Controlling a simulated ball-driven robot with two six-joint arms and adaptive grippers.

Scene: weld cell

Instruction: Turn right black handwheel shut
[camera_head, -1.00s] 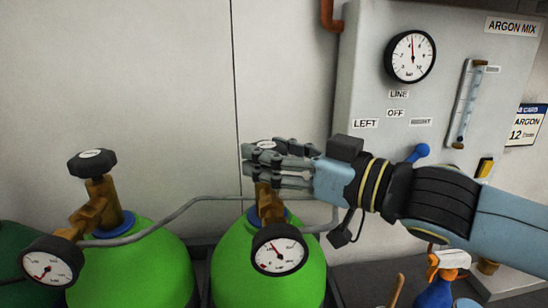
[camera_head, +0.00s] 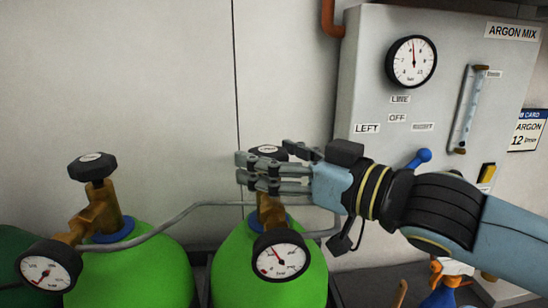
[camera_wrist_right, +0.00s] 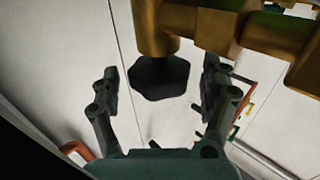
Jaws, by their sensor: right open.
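The right black handwheel (camera_head: 267,151) tops the brass valve of the right green cylinder (camera_head: 235,270). My right gripper's fingers hide much of it in the head view. In the right wrist view the dark, lobed handwheel (camera_wrist_right: 158,78) sits between the two open fingers, with gaps on both sides. My right gripper (camera_head: 263,167) is open around the handwheel; its fingers (camera_wrist_right: 160,88) do not appear to press on it. The left black handwheel (camera_head: 92,166) stands clear on the other green cylinder (camera_head: 150,275). My left gripper is not in view.
A gauge (camera_head: 281,256) hangs in front of the right valve and another (camera_head: 48,266) by the left one. A grey pipe (camera_head: 180,216) runs between them. The argon panel (camera_head: 365,80) stands behind my right arm. A blue-orange bottle (camera_head: 440,285) is below it.

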